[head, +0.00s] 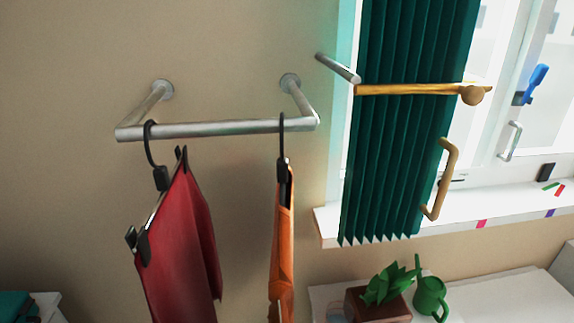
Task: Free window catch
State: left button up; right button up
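A blue lever (537,77) sits on the white window frame at the upper right and looks like the window catch. It is tilted, with its upper end leaning right, and a dark part shows at its lower end. A silver handle (511,140) is on the frame below it. A dark green pleated curtain (400,150) hangs to the left of the lever, apart from it, and covers the window's left part. Neither of my grippers is in view.
A golden rod (420,90) with a round knob crosses the curtain, and a tan handle (441,180) stands at its right edge. A metal rail (215,129) holds red (180,245) and orange (281,250) garments. A potted plant (380,305) and green watering can (430,295) stand below.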

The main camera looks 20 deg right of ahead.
aim_at(541, 70)
jog(key=z, duration=2.05)
jog(key=i+l, duration=0.1)
jog(key=l+z, duration=0.05)
